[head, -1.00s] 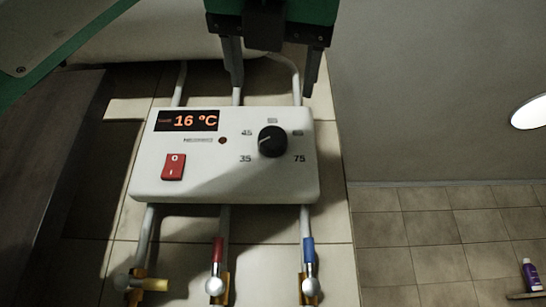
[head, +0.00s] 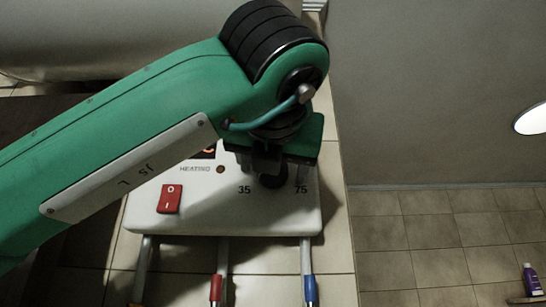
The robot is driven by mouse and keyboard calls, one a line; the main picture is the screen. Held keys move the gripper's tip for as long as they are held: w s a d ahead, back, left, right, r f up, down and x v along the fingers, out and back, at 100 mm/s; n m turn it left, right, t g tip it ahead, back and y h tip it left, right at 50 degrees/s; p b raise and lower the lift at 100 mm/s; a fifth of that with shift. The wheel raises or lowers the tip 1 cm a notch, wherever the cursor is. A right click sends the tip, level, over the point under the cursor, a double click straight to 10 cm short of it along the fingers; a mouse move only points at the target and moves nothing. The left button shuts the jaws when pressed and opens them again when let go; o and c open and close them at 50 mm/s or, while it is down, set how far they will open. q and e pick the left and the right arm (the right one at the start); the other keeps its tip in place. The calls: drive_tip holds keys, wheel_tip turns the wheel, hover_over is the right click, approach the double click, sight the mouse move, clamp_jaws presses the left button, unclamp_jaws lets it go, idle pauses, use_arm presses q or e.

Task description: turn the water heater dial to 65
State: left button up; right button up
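The water heater's white control panel (head: 230,215) is on the tiled wall, with its top half behind my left arm. The black dial (head: 272,181) shows only at its lower edge, between the printed 35 and 75. Its pointer is hidden. My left gripper (head: 273,172) comes in from the left and is over the dial, with a finger on each side of it. The fingers look apart, but whether they touch the dial is hidden. The display (head: 208,151) is almost wholly covered. My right gripper is not in view.
A red power switch (head: 170,199) is on the panel's left. Pipes below it carry a red valve handle (head: 216,288) and a blue one (head: 309,288). A purple bottle (head: 531,279) stands on a ledge at the lower right.

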use_arm(q)
drive_tip(key=shift+s, duration=0.1)
drive_tip(key=shift+c, duration=0.3)
drive_tip(key=shift+s, duration=0.1)
drive_tip(key=c, duration=0.9)
drive_tip(key=shift+c, duration=0.2)
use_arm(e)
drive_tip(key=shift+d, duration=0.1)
